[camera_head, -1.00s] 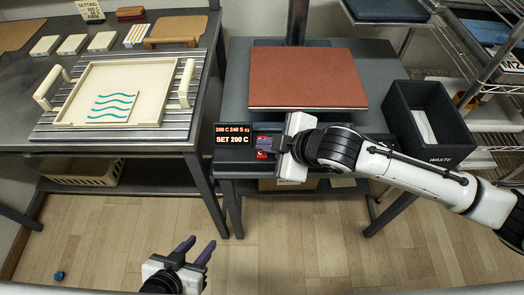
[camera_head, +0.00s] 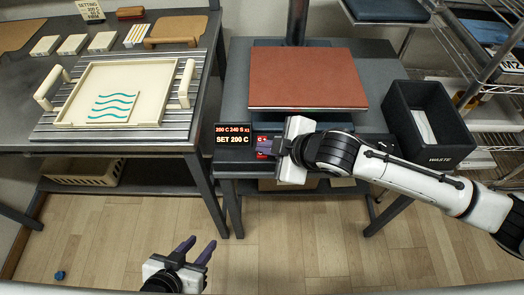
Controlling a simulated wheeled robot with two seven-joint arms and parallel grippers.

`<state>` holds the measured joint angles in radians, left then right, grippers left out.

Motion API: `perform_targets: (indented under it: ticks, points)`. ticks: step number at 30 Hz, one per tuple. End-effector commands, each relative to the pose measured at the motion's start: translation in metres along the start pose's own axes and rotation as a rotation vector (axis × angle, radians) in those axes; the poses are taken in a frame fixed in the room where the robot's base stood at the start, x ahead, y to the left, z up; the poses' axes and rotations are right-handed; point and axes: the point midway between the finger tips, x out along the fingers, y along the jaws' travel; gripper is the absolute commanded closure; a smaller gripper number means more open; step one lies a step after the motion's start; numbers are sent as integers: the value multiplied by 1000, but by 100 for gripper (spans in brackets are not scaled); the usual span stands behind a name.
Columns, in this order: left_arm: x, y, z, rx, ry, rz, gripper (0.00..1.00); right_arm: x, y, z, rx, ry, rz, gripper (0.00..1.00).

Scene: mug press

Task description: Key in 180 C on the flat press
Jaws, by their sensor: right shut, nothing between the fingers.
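The flat press has a wide red-brown plate (camera_head: 308,78) on the middle table. Its black display (camera_head: 235,134) reads "200 C 240 S" with a small count after it, and "SET 200 C" below. Red keys (camera_head: 262,138) sit just right of the display, partly covered by my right gripper. My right gripper (camera_head: 262,147) is shut and empty, its dark fingertips pointing left at the keys. I cannot tell whether they touch one. My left gripper (camera_head: 195,246) is open and empty, low over the floor, away from the press.
A black waste bin (camera_head: 428,122) stands right of the press, by a wire shelf.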

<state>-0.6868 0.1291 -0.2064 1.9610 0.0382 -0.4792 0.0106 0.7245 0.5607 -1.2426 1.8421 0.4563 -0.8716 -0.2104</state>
Motion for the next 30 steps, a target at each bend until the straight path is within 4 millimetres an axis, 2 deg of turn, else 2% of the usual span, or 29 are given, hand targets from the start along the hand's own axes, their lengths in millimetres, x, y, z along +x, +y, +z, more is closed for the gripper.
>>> perform_targets:
  ticks: [18,30]
  points:
    - [1,0,1,0,0,-1,64,6,-4,4,0,-2,-1,100]
    - [-2,0,-3,0,1,-1,64,3,-2,3,0,-2,-1,100]
